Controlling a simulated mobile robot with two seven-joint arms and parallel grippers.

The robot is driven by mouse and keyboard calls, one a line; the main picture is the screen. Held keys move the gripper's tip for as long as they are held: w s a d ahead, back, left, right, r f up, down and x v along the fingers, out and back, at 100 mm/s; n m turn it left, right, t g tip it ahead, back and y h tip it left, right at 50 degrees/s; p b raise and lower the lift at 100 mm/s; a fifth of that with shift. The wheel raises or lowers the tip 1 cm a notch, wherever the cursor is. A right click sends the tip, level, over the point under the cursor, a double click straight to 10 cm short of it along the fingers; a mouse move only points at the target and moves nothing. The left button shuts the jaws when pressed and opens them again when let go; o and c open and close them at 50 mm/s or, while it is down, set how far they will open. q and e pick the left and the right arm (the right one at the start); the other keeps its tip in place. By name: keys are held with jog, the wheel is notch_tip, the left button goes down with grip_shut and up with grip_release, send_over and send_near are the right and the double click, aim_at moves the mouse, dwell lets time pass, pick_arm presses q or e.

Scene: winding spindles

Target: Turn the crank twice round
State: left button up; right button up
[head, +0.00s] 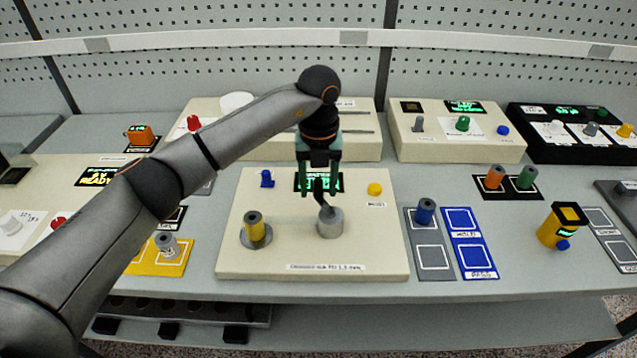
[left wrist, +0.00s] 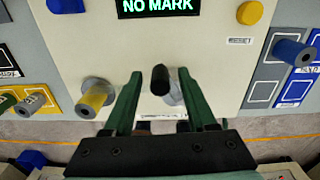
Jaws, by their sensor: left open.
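The winder box (head: 300,268) is a cream panel on the bench in the middle of the head view. Its crank (head: 328,212) has a dark upright handle on a grey round hub; in the left wrist view the black handle (left wrist: 160,80) shows from above. My left gripper (head: 320,182) is above the crank, pointing down. It is open, with one green finger on each side of the handle in the left wrist view (left wrist: 158,85), and gaps show on both sides. A yellow spindle (head: 255,228) stands on the box left of the crank. My right gripper is not in view.
On the box are a blue knob (head: 267,179), a yellow button (head: 375,189) and a lit display reading "NO MARK" (left wrist: 158,6). A blue spool (head: 425,211) stands on a grey mat to the right, beside blue pads (head: 473,256). More instrument boxes stand behind.

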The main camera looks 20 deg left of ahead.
pick_arm(q)
grip_shut()
dwell(0.3)
jog(key=shift+d, duration=0.1)
dwell(0.4)
